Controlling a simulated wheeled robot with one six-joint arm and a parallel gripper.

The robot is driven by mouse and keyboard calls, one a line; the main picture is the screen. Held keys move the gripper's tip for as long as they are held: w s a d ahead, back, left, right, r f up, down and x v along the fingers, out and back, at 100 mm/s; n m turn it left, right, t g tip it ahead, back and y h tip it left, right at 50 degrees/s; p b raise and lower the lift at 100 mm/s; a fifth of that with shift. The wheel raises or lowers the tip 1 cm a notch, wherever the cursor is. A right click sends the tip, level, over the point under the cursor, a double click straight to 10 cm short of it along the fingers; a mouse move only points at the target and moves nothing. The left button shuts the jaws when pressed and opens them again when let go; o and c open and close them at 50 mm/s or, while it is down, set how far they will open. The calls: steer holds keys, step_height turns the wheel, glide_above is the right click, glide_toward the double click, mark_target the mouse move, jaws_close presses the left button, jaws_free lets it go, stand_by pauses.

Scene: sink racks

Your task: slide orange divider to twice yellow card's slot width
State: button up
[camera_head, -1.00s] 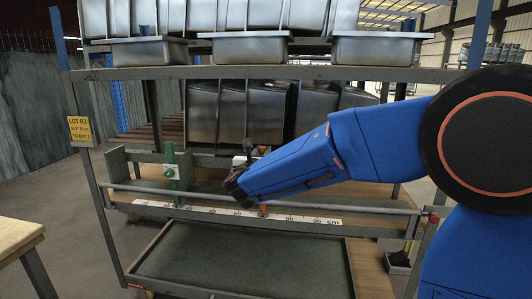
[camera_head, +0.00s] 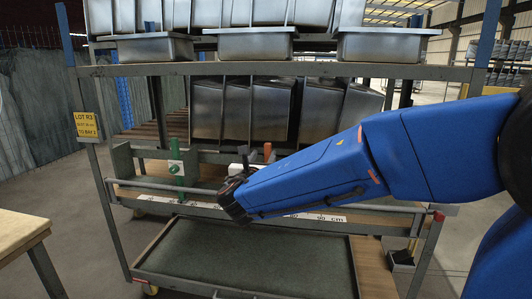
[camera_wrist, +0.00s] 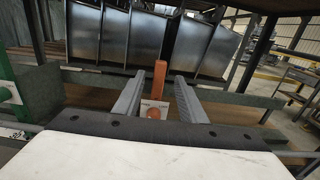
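The orange divider (camera_head: 267,152) shows its upper part above my arm in the head view; its lower part is hidden. In the wrist view the orange divider (camera_wrist: 157,88) stands upright between the two grey fingers of my gripper (camera_wrist: 157,92). The fingers are apart, with a gap visible on each side of it. My gripper (camera_head: 236,198) is at the rail in the head view. The yellow card (camera_head: 86,124) hangs on the left post; it reads "LOT R3" and "TO BAY 2", but its slot width is too small to read surely.
A green divider (camera_head: 176,180) stands left of the orange one on the rail. The white cm scale (camera_head: 318,217) is partly hidden by my arm. Metal basins (camera_head: 230,108) stand behind the rail. A wooden table (camera_head: 20,234) is at the lower left.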

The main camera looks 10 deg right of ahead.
steer(key=v, duration=0.9)
steer(key=s+d+f+m+g+h, duration=0.1)
steer(key=s+d+f+m+g, duration=0.3)
steer(key=d, duration=0.4)
steer(key=s+d+f+m+g+h, duration=0.1)
steer(key=s+d+f+m+g, duration=0.1)
steer(key=s+d+m, duration=0.35)
steer(key=s+d+f+m+g, duration=0.35)
steer(key=d+m, duration=0.25)
steer(key=d, duration=0.4)
steer(key=s+d+f+m+g+y, duration=0.3)
steer(key=s+f+m, duration=0.3)
steer(key=s+m, duration=0.25)
steer(key=s+a+f+m+y, duration=0.2)
steer(key=s+a+m+y, duration=0.2)
steer(key=s+m, duration=0.3)
steer(key=shift+s+a+m+y, duration=0.25)
steer(key=shift+m+y, duration=0.05)
steer(key=shift+m, duration=0.4)
